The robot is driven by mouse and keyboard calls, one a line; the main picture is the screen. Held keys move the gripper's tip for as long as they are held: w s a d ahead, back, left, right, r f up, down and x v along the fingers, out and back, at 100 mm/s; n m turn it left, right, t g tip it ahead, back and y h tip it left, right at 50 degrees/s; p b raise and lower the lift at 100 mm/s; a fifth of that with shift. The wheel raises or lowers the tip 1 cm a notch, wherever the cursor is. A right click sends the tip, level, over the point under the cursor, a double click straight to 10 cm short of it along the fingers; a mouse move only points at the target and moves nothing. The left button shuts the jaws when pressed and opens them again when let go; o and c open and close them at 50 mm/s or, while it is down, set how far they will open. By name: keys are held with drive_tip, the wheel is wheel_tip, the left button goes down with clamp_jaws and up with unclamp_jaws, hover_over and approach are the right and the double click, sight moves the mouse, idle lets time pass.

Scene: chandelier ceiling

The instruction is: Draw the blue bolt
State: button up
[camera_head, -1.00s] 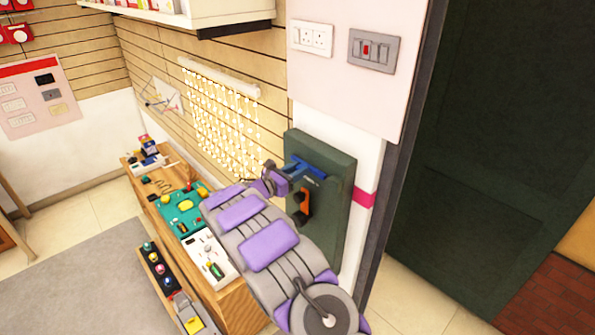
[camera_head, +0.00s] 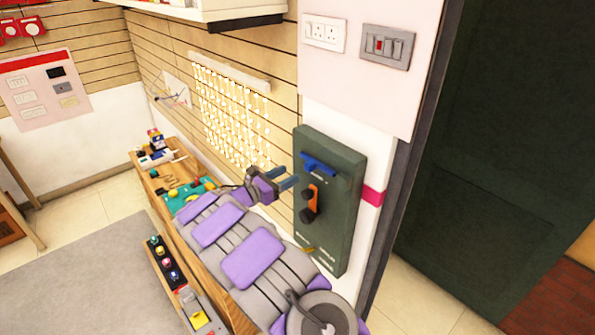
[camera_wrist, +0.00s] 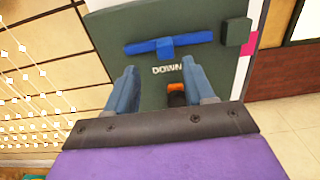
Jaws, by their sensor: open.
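The blue bolt (camera_head: 319,164) is a short blue bar across the upper part of a dark green panel box (camera_head: 343,215) on the wall. In the wrist view the bolt (camera_wrist: 168,45) shows as a level bar with a wider middle, above the word DOWN on the green face. My gripper (camera_head: 294,180) is just left of the panel. In the wrist view its two blue fingers (camera_wrist: 160,72) are spread apart, with the bolt beyond their tips and nothing between them. An orange handle (camera_head: 314,198) sits below the bolt, partly hidden by the gripper in the wrist view.
A green block (camera_wrist: 237,32) sticks out on the panel right of the bolt. A wooden bench (camera_head: 190,152) with coloured devices stands to the left. A string-light curtain (camera_head: 232,115) hangs on the slatted wall. A dark door (camera_head: 500,120) is at the right.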

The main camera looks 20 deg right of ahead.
drive_tip(key=v, duration=0.9)
drive_tip(key=shift+a, duration=0.35)
drive_tip(key=shift+d, duration=0.1)
drive_tip(key=s+d+m+g+y+b, duration=0.35)
drive_tip(key=s+d+m, duration=0.3)
drive_tip(key=s, duration=0.55)
drive_tip(key=s+d+m+g+y+b, duration=0.2)
drive_tip(key=s+d+m+g+b, duration=0.35)
drive_tip(key=s, duration=0.65)
drive_tip(key=s+a+f+m+y+b, duration=0.3)
drive_tip(key=s+a+f+m+y, duration=0.2)
drive_tip(key=s, duration=0.7)
drive_tip(key=s+a+f+m+t+y+b, duration=0.1)
drive_tip(key=s+a+f+m+y+b, duration=0.2)
drive_tip(key=s, duration=1)
drive_tip(key=a+f+m+y, duration=0.2)
drive_tip(key=a+f+y, duration=0.1)
drive_tip(key=a+f, duration=0.1)
drive_tip(key=shift+a+f, duration=0.15)
drive_tip(key=shift+f, duration=0.25)
drive_tip(key=shift+y, duration=0.25)
